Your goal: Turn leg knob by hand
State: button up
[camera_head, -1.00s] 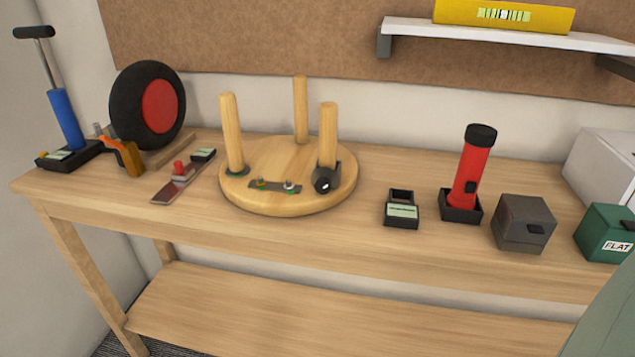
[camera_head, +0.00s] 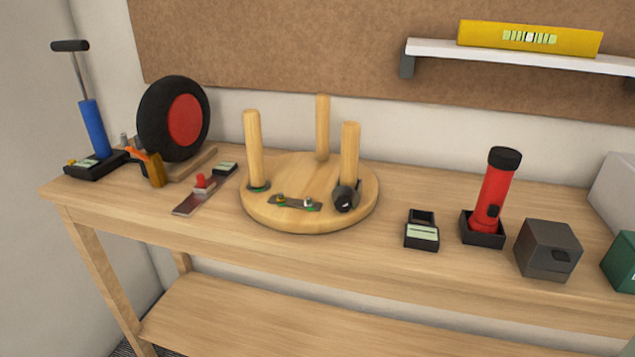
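An upturned round wooden stool (camera_head: 290,215) lies on the workbench with three legs pointing up. The front right leg (camera_head: 349,151) has a black knob (camera_head: 346,198) at its base. The front left leg (camera_head: 253,148) stands in a dark green-edged ring. The back leg (camera_head: 322,127) stands behind them. A metal plate (camera_head: 295,203) with small fittings lies on the seat between the two front legs. My gripper is not in view.
Left of the stool are a blue pump (camera_head: 94,129), a wheel (camera_head: 183,121) and a red-knobbed tool (camera_head: 200,187). To the right are a small black box (camera_head: 422,235), a red flashlight (camera_head: 492,192) in a holder and a dark grey box (camera_head: 546,250). The bench front edge is clear.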

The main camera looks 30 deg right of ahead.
aim_at(343, 204)
jog(key=k+j+z, duration=0.15)
jog(key=z, duration=0.2)
jog(key=k+j+z, duration=0.1)
jog(key=z, duration=0.25)
jog(key=k+z, duration=0.2)
jog(key=z, duration=0.15)
